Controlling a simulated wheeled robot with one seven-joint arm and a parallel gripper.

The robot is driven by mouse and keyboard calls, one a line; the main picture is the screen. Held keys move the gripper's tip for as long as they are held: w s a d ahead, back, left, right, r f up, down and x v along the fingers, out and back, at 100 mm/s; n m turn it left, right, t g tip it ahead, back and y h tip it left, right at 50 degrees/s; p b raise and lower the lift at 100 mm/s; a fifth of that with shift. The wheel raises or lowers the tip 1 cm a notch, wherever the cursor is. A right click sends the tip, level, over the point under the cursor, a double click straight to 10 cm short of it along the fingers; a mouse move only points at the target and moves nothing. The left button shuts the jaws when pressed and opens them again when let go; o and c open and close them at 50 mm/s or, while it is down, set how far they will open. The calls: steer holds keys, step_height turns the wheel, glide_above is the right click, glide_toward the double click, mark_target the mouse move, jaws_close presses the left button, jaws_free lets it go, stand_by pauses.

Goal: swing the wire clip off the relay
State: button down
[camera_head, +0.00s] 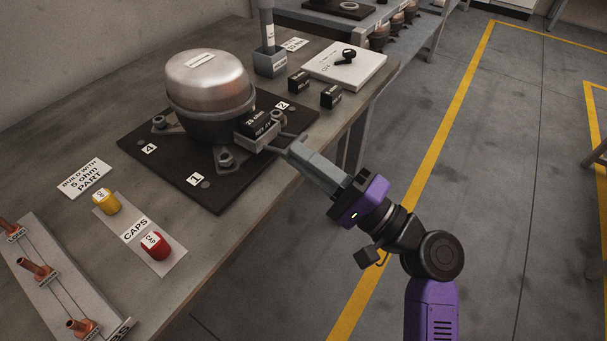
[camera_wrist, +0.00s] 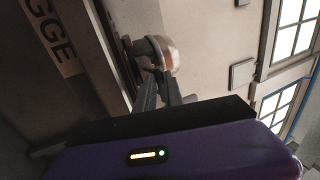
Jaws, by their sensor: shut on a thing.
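The relay (camera_head: 253,121), a black block marked 25 ohm, sits in a grey holder (camera_head: 250,142) at the front right of the metal compressor dome (camera_head: 209,77). My gripper (camera_head: 290,147) comes in from the lower right and its tips reach the right end of the holder. It is shut on the wire clip, of which only a little grey shows beside the tips; the clip's exact angle is hard to tell. In the wrist view my gripper's fingers (camera_wrist: 162,92) point toward the rounded metal dome (camera_wrist: 163,53). The relay cannot be made out there.
The dark base plate (camera_head: 212,194) has numbered corners. Two black blocks (camera_head: 299,80) (camera_head: 331,96) and a white board (camera_head: 345,66) lie behind my gripper. Yellow and red caps (camera_head: 106,202) (camera_head: 156,245) stand at front left. Floor lies open to the right of the bench.

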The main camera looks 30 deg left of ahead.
steer(key=f+y+b, duration=0.1)
steer(key=b, duration=0.2)
steer(key=shift+f, duration=0.15)
steer(key=shift+s+a+y+b, duration=0.1)
steer(key=shift+y+b, duration=0.2)
steer(key=shift+b, duration=0.4)
steer(key=c, duration=1.5)
jaws_free()
steer(key=shift+o, duration=0.2)
steer(key=v, duration=0.7)
steer(key=shift+d, duration=0.4)
